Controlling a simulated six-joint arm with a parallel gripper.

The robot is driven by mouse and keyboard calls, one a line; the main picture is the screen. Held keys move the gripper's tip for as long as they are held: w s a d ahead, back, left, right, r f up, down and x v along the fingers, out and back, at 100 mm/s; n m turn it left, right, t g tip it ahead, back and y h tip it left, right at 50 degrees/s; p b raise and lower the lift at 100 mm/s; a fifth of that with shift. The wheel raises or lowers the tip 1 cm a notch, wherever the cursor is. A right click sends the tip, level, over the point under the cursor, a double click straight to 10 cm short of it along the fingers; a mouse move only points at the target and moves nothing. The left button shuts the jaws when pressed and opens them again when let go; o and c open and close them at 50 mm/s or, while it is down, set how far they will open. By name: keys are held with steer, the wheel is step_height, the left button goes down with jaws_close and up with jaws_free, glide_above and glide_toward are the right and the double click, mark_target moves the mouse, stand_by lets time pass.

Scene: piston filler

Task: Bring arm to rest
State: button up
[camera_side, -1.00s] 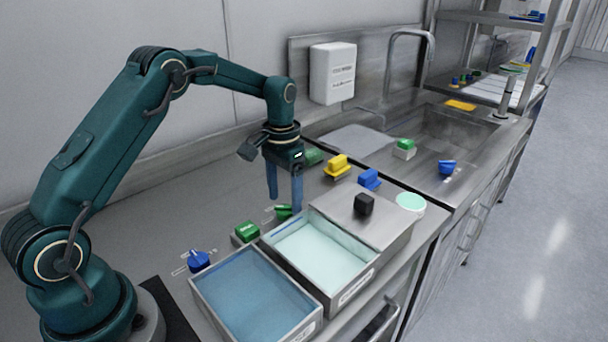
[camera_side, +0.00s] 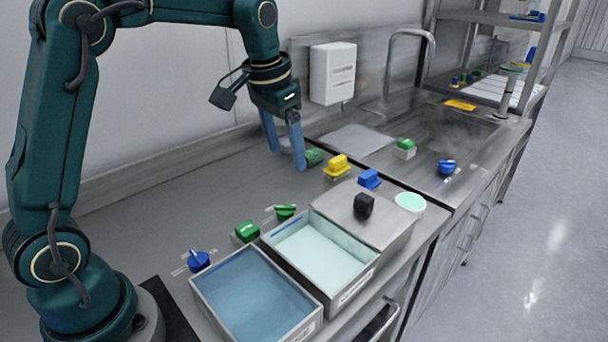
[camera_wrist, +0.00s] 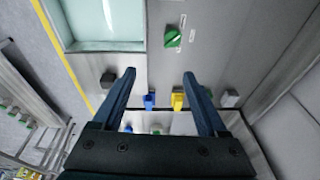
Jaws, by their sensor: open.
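My gripper (camera_side: 285,160) is open and empty, raised above the steel worktop. Its two blue fingers are spread apart, and they also show in the wrist view (camera_wrist: 164,88). In the side view a green piece (camera_side: 314,157) lies beyond the fingertips, partly hidden by one finger. A yellow piece (camera_side: 337,166) and a blue piece (camera_side: 369,179) stand to the right of the gripper. No object is between the fingers.
A tray of blue liquid (camera_side: 205,291) and a pale tray (camera_side: 366,268) stand at the front. A black knob (camera_side: 363,205) is on the steel lid (camera_side: 390,222).

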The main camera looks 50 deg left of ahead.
steer(key=s+d+r+t, duration=0.1)
steer(key=s+d+r, duration=0.15)
steer(key=s, duration=0.25)
steer(key=s+d+r+t, duration=0.1)
steer(key=s+d+r, duration=0.15)
steer(key=s, duration=0.25)
steer(key=s+f+t, duration=0.1)
steer(key=s+f, duration=0.4)
steer(key=s, duration=0.3)
steer(key=shift+s+d+f+n, duration=0.15)
steer(key=shift+s+n, duration=0.15)
steer(key=shift+s, duration=0.05)
stand_by(0.4)
stand_by(1.0)
